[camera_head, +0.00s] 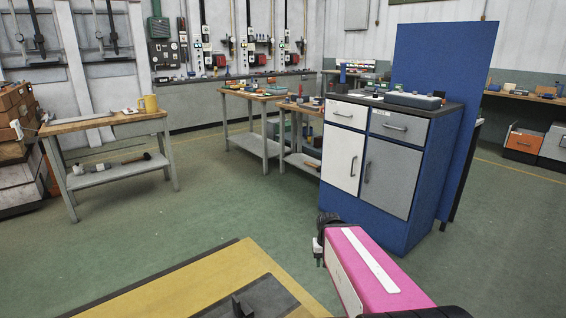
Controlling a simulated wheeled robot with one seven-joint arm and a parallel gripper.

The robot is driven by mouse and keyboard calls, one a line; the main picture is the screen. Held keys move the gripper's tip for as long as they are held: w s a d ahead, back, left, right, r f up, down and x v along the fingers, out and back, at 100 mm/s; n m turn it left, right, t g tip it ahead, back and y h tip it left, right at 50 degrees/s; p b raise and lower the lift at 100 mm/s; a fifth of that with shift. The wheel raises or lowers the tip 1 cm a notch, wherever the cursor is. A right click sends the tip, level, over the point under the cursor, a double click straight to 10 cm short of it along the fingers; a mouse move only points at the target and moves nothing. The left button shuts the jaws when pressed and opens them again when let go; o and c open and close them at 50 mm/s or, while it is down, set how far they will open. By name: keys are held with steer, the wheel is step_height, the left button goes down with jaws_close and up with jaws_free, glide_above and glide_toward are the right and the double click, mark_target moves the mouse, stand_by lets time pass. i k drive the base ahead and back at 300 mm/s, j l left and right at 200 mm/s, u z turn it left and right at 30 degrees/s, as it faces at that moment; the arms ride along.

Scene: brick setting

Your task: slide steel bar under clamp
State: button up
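A long flat grey bar (80,122), which looks like the steel bar, lies on the wooden top of a workbench (118,119) at the left. It lies flat near the bench's left end. No clamp can be made out for sure. My arm reaches in from the bottom right with a pink link. My gripper (319,252) seems to be the small dark part at the link's far end, well to the right of the workbench and apart from it. Its fingers are too small and too turned to read.
A blue cabinet (379,165) stands close beyond my arm. More cluttered benches (252,96) stand behind. Green floor (210,205) is open between.

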mark_target(312, 108)
steer(key=i+l+u, duration=0.2)
steer(key=i+l, duration=1.5)
steer(key=i, duration=0.3)
steer(key=i+l, duration=0.1)
steer(key=i, duration=0.3)
